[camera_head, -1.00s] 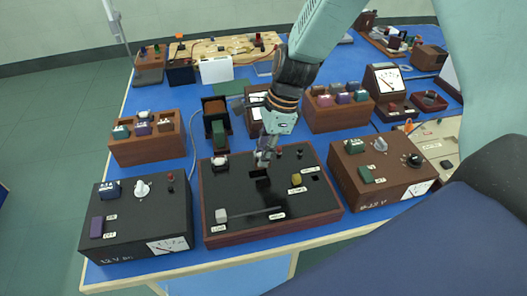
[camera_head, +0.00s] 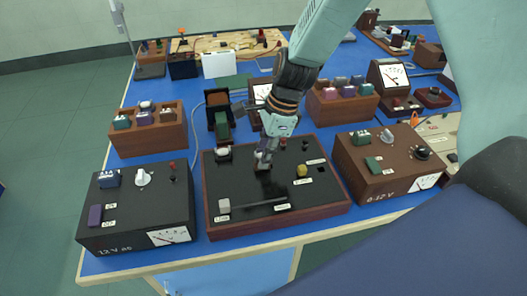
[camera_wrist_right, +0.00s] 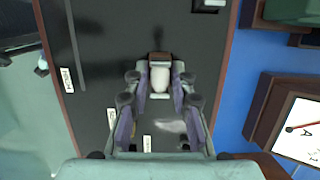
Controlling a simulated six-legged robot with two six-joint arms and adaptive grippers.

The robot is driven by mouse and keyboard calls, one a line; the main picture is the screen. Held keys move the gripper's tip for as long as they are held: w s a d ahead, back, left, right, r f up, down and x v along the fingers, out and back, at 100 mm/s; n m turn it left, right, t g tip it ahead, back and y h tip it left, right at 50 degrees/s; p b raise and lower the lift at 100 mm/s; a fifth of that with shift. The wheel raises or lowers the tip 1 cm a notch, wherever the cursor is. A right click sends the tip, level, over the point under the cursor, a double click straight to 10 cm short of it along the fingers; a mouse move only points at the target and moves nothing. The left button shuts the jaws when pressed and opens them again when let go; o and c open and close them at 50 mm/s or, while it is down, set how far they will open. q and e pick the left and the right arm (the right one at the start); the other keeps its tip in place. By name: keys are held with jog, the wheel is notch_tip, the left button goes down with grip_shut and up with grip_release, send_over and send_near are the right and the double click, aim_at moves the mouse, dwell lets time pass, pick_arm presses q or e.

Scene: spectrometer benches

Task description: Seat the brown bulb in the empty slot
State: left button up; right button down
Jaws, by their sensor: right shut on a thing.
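My right gripper (camera_head: 263,161) points down over the middle of the black-topped panel (camera_head: 235,187) in a reddish wooden frame. It is shut on the brown bulb (camera_wrist_right: 160,58), whose brown end and white body show between the fingers in the right wrist view. The bulb is at or just above the panel top; I cannot tell whether it touches. The spot under the gripper is hidden, so the empty slot there cannot be made out. My left gripper is not in view.
A black supply box (camera_head: 130,215) stands left and a brown one (camera_head: 375,155) right. Wooden racks (camera_head: 150,135) (camera_head: 345,105) stand behind.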

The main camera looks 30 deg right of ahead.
jog(key=shift+d+f, duration=0.25)
jog(key=shift+f, duration=0.15)
jog(key=shift+a, duration=0.1)
jog(key=c, duration=1.4)
grip_release()
jog(key=shift+a+r, duration=0.15)
jog(key=shift+a, duration=0.15)
jog(key=o, duration=0.3)
jog(key=shift+s+d, duration=0.1)
jog(key=shift+d, duration=0.1)
jog(key=shift+o, duration=0.2)
jog(key=shift+d, duration=0.1)
